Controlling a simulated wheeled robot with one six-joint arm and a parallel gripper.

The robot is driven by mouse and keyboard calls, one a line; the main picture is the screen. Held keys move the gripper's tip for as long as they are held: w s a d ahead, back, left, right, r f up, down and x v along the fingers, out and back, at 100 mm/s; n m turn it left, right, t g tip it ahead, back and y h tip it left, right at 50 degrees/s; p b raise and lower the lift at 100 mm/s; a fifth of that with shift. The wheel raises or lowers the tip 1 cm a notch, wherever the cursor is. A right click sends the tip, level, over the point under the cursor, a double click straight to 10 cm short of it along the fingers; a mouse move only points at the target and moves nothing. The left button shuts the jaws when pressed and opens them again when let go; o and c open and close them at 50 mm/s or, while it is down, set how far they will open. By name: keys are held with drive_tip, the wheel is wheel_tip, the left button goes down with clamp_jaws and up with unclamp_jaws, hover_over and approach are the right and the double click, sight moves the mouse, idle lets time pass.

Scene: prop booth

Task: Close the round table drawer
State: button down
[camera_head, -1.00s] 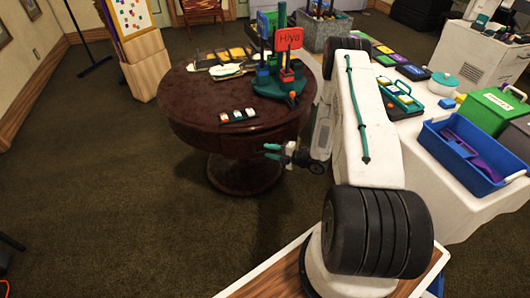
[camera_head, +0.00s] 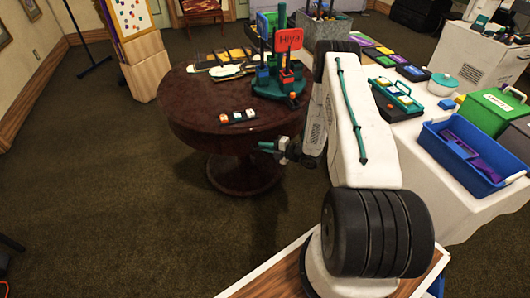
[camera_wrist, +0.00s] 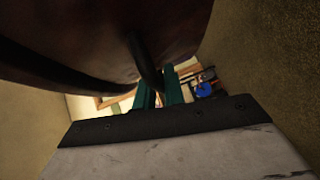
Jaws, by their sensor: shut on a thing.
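The round table (camera_head: 200,105) is dark reddish-brown wood on a thick pedestal. My gripper (camera_head: 264,148), with teal fingers, is at the table's near right side, just below the top's edge. In the wrist view the fingers (camera_wrist: 160,92) meet the lower end of a dark curved handle (camera_wrist: 143,62) on the table's brown underside or drawer face (camera_wrist: 90,35). My gripper is shut on this handle. The drawer's outline and how far it stands out cannot be made out in the head view.
A teal stand with a red "Hiya" sign (camera_head: 289,40) and a small strip of blocks (camera_head: 237,117) are on the tabletop. A white-covered table (camera_head: 440,165) with a blue bin (camera_head: 440,150) stands at right. Carpet (camera_head: 120,190) at left is clear.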

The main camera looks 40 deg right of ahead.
drive_tip(key=shift+w+d, duration=0.2)
drive_tip(key=shift+w, duration=0.35)
drive_tip(key=c, duration=1.5)
unclamp_jaws()
drive_tip(key=shift+w+r, duration=0.1)
drive_tip(key=shift+r, duration=0.05)
drive_tip(key=shift+r, duration=0.1)
drive_tip(key=f+v, duration=0.1)
drive_tip(key=v, duration=0.7)
drive_tip(key=shift+a+r, duration=0.1)
